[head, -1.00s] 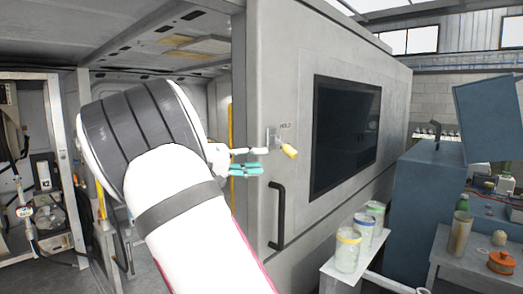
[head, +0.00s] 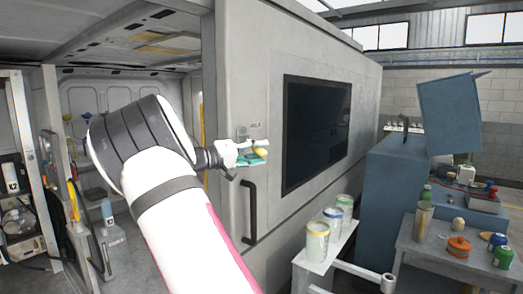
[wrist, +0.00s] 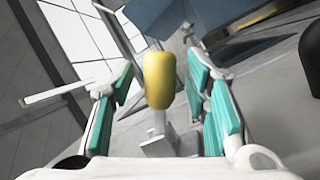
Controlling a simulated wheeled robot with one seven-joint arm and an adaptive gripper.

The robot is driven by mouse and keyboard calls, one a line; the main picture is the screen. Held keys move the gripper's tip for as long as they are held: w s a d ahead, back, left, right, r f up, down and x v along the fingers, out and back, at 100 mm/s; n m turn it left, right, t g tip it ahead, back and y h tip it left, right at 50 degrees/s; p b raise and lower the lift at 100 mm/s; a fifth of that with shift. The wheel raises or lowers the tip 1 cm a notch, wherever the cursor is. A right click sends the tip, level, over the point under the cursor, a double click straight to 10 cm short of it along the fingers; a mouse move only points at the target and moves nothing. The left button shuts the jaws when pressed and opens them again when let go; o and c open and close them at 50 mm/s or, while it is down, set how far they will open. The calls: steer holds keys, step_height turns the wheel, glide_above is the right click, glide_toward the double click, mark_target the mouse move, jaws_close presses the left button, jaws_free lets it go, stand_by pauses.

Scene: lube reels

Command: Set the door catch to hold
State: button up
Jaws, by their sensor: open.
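The door catch is a small lever with a yellow knob (head: 261,153) on the grey door panel (head: 232,70). A small label (head: 255,126) is above it, too blurred to read now. My gripper (head: 253,155) is open at the catch, with its teal-padded fingers partly covering it. In the wrist view the yellow knob (wrist: 158,80) stands between the two spread fingers, with visible gaps on both sides. The catch's metal base (wrist: 158,143) shows below the knob. I cannot tell whether either finger touches the lever.
A black door handle (head: 249,212) is just below the catch. A dark window (head: 316,133) is to the right. Jars (head: 317,240) stand on a white shelf at the lower right. A blue cabinet (head: 390,200) and a cluttered workbench (head: 430,255) are farther right.

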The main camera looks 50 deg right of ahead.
steer(key=shift+s+d, duration=0.1)
steer(key=shift+d, duration=0.35)
jaws_close()
